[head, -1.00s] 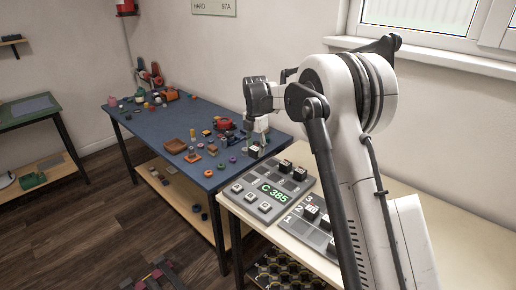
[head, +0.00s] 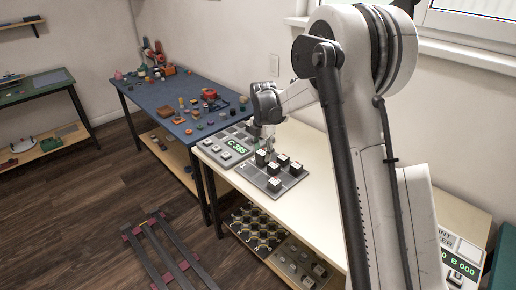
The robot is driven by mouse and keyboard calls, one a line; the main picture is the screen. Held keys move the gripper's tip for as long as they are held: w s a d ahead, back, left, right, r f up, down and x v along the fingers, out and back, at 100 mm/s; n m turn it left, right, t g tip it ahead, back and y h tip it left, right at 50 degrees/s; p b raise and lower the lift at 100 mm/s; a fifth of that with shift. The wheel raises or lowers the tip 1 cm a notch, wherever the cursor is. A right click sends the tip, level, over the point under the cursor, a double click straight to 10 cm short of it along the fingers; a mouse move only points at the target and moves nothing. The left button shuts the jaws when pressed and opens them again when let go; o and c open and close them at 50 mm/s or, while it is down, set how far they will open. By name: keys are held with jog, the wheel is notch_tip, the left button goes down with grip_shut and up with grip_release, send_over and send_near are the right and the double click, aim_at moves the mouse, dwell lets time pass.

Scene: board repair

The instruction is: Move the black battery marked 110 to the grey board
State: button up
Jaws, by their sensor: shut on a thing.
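My gripper (head: 267,150) is above the back edge of a grey board (head: 248,174) with black batteries on it. It is shut on a small black battery (head: 261,158) at its fingertips; the marking is too small to read, and I cannot tell whether the battery touches the board. Other black batteries with pale tops stand on this board, one (head: 274,184) at the front and one (head: 296,168) at the right. A second grey board (head: 212,150) with a green C 385 display lies to the left, partly behind my gripper.
Both boards lie on a pale bench (head: 320,155). A blue table (head: 160,97) with many small parts stands behind on the left. A shelf below holds a black tray with yellow rings (head: 257,230). A B 000 display unit (head: 459,265) is at the right.

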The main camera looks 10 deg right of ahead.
aim_at(262, 179)
jog(key=shift+s+f, duration=0.1)
jog(key=shift+s, duration=0.05)
jog(key=shift+f+b, duration=0.35)
jog(key=shift+f, duration=0.3)
jog(key=shift+f+b, duration=1.55)
jog(key=shift+f, duration=2.25)
jog(key=shift+f+b, duration=0.4)
jog(key=shift+f, duration=0.1)
jog(key=o, duration=1.3)
jog(key=shift+r, duration=0.1)
notch_tip(262, 179, up, 12)
jog(key=shift+f, duration=0.1)
